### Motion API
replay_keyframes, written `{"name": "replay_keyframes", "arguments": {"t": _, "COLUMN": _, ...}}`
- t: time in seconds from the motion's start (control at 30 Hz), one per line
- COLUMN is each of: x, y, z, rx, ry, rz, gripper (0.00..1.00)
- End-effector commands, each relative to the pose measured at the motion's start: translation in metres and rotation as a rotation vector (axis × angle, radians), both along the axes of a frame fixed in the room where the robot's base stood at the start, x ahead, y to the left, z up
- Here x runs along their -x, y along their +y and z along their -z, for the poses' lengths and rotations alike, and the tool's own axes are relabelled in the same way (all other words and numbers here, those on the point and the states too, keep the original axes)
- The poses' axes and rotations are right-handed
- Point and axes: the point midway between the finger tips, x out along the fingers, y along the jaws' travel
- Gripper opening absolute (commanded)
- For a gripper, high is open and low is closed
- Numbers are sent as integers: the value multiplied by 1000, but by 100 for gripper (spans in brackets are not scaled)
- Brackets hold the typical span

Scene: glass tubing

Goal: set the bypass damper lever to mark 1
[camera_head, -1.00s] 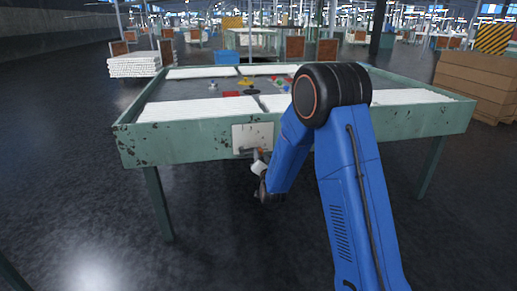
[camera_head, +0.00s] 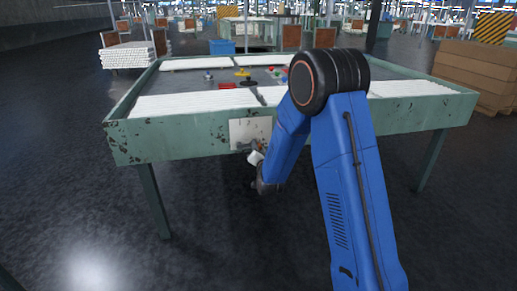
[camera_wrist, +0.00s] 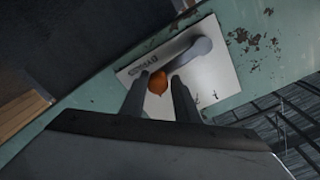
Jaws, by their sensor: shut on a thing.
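The bypass damper plate (camera_wrist: 218,72) is a pale panel on the green table side, with upside-down dark lettering in the wrist view. In the head view the plate (camera_head: 240,130) is on the table's front apron. The grey lever (camera_wrist: 180,62) runs from a round pivot (camera_wrist: 200,47) at upper right down-left to an orange knob (camera_wrist: 157,83). My gripper (camera_wrist: 158,92) has a finger on each side of the knob and is shut on it. In the head view my gripper (camera_head: 256,156) is at the plate's lower edge. The scale marks are not legible.
The green table (camera_head: 180,138) has white tubing (camera_head: 175,105) along its top and small coloured items (camera_head: 243,72) on it. Cardboard boxes (camera_head: 480,75) stand at right. A white stack (camera_head: 127,54) stands behind at left. The floor before the table is clear.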

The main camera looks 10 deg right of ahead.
Motion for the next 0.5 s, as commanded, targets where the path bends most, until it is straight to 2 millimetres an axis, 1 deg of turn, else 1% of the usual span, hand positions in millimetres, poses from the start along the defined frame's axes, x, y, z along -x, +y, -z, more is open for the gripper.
{"name": "replay_keyframes", "arguments": {"t": 0.07, "x": 1, "y": -2, "z": 4, "rx": 2, "ry": 9, "rz": 4, "gripper": 0}}
{"name": "replay_keyframes", "arguments": {"t": 0.5, "x": 2, "y": -3, "z": 2, "rx": 48, "ry": 13, "rz": 6, "gripper": 0}}
